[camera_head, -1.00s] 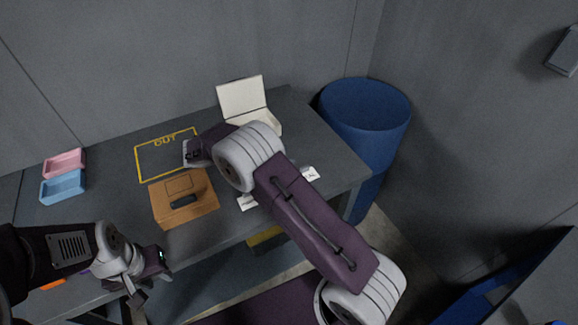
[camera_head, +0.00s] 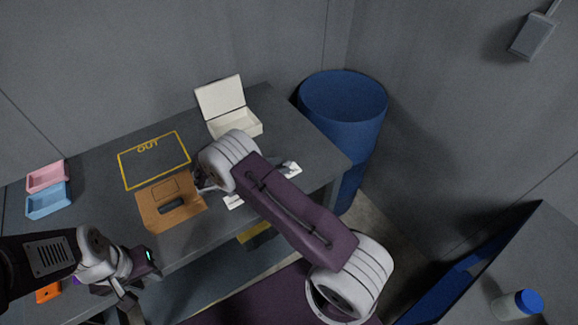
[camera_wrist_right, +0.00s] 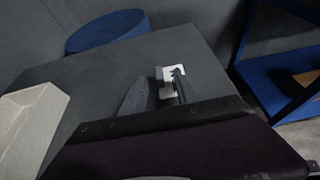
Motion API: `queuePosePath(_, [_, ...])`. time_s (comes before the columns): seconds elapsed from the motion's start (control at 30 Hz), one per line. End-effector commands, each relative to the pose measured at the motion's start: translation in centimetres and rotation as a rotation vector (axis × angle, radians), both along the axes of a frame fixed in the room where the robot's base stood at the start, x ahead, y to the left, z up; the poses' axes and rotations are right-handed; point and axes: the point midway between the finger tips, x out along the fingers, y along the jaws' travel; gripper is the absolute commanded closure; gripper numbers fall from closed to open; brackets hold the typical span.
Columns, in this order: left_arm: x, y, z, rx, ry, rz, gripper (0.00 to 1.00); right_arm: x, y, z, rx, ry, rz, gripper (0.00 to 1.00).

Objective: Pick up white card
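Two small white cards lie by the table's right front part in the head view: one white card (camera_head: 234,201) just right of the brown board, another (camera_head: 291,168) farther right, partly behind my right arm. My right gripper (camera_head: 205,183) is mostly hidden by its own wrist there, beside the board. In the right wrist view my right gripper (camera_wrist_right: 158,88) is open, with its fingers apart. A white card with a dark mark (camera_wrist_right: 171,72) shows beyond and between the fingers, partly covered by the right finger. My left gripper (camera_head: 128,292) hangs at the table's front left, its fingers unclear.
An open cream box (camera_head: 247,124) stands at the back, right of the yellow OUT outline (camera_head: 124,172). Pink (camera_head: 47,176) and blue (camera_head: 48,201) trays sit left. A blue bin (camera_head: 345,105) stands beyond the table's right end.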

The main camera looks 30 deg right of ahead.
Motion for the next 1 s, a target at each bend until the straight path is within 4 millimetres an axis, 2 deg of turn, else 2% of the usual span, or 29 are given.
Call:
queuePosePath(0.23, [0.0, 0.0, 0.1, 0.000, 0.000, 0.000, 0.67, 0.0, -0.5, -0.3, 0.001, 0.001, 0.001, 0.64])
queuePosePath(0.27, [0.0, 0.0, 0.1, 0.000, 0.000, 0.000, 0.67, 0.0, -0.5, -0.3, 0.001, 0.001, 0.001, 0.66])
queuePosePath(0.3, [0.0, 0.0, 0.1, 0.000, 0.000, 0.000, 0.67, 0.0, -0.5, -0.3, 0.001, 0.001, 0.001, 0.78])
queuePosePath(0.4, [0.0, 0.0, 0.1, 0.000, 0.000, 0.000, 0.67, 0.0, -0.5, -0.3, 0.001, 0.001, 0.001, 1.00])
queuePosePath(0.77, [0.0, 0.0, 0.0, 0.000, 0.000, 0.000, 0.67, 0.1, -0.4, -0.1, 0.001, 0.000, 0.001, 1.00])
queuePosePath(0.87, [0.0, 0.0, -0.1, 0.000, 0.000, 0.000, 0.67, 0.1, -0.5, 0.7, 0.001, -0.002, 0.000, 1.00])
queuePosePath(1.0, [0.0, 0.0, -0.4, 0.000, 0.000, 0.000, 0.67, 0.1, -0.4, 3.0, 0.002, -0.004, 0.000, 1.00])
